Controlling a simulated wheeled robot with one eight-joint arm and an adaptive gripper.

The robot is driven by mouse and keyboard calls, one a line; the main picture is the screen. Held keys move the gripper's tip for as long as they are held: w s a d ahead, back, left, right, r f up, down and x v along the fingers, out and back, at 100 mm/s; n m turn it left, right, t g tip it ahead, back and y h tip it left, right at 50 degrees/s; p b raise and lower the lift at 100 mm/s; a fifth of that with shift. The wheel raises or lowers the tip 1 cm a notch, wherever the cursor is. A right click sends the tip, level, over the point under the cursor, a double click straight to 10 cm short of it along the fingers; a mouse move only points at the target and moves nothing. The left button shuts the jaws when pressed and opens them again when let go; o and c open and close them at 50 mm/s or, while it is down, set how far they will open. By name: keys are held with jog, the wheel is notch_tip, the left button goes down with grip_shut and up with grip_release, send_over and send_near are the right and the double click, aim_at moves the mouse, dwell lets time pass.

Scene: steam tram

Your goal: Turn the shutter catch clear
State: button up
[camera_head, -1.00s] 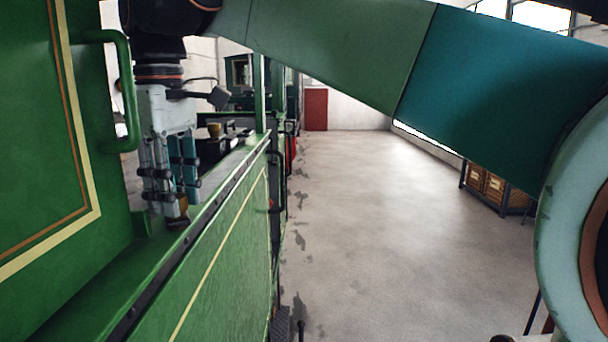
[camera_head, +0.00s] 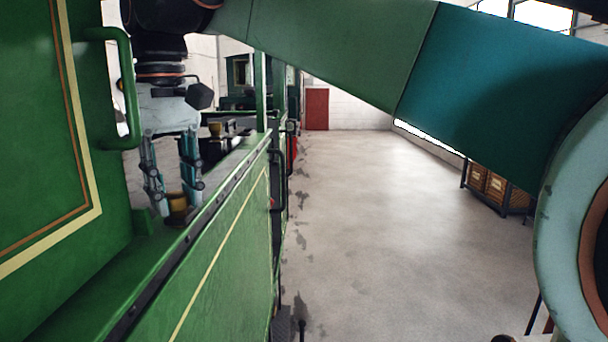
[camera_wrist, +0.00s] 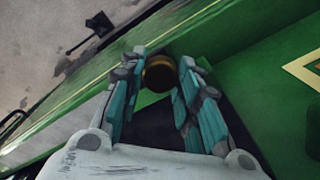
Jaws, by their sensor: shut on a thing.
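A small brass knob (camera_head: 177,202), apparently the shutter catch, stands on the green ledge (camera_head: 112,283) of the tram side. It also shows in the wrist view (camera_wrist: 159,73), round and dark gold with a black band. My gripper (camera_head: 176,208) points down over the ledge, with one finger on each side of the knob, and is shut on it. In the wrist view both fingertips flank the knob. The fingertips hide part of its sides, and its lower part is hard to make out.
A green panel with a handrail (camera_head: 129,90) stands close left of my gripper. A dark rail (camera_head: 215,212) runs along the ledge. Another brass fitting (camera_head: 217,129) sits farther back. Open floor (camera_head: 370,230) lies to the right, with wooden crates (camera_head: 495,188) beyond.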

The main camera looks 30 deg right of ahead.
aim_at(176, 194)
jog(key=shift+s, duration=0.1)
jog(key=o, duration=1.1)
jog(key=shift+r, duration=4)
